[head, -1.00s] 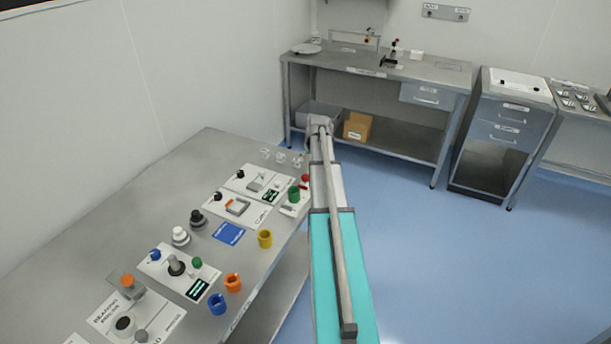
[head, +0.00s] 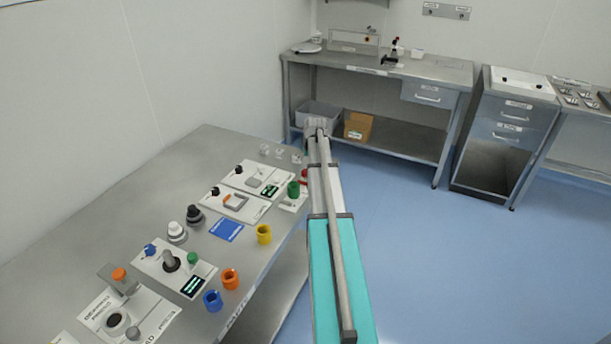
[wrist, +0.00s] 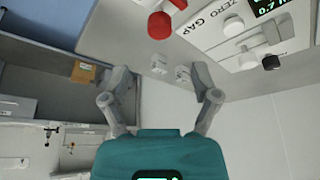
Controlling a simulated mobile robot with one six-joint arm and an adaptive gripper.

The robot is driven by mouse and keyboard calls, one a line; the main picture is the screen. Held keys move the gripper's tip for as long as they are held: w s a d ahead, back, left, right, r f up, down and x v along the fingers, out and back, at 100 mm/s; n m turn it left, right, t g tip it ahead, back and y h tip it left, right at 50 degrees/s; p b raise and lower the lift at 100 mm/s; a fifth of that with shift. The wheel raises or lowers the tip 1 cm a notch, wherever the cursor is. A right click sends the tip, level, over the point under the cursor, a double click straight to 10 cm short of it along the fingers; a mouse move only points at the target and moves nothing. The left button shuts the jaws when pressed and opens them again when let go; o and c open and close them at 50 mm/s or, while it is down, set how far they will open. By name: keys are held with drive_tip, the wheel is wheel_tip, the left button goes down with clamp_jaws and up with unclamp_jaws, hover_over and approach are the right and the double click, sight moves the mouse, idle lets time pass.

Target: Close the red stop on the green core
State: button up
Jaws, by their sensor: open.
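The green core (head: 293,189) stands at the right edge of the near bench in the head view. The red stop (head: 304,175) is a small red part just behind it, partly covered by my arm. In the wrist view a red knob (wrist: 160,25), which looks like the red stop, shows near the top, beyond my fingertips. I cannot make out the green core there. My gripper (wrist: 161,70) is open, with nothing between its fingers, and apart from the red knob. In the head view my arm hides the gripper's fingers.
The near bench (head: 120,205) holds several fixtures with knobs and displays. Loose yellow (head: 264,234), orange (head: 230,279) and blue (head: 212,300) cores stand along its front edge. A far bench (head: 440,70) with a cardboard box (head: 358,126) below stands behind. Blue floor lies open to the right.

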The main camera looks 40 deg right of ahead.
sight(305, 171)
drive_tip(key=shift+b+x, duration=3.5)
drive_tip(key=shift+x, duration=0.6)
drive_tip(key=c, duration=0.9)
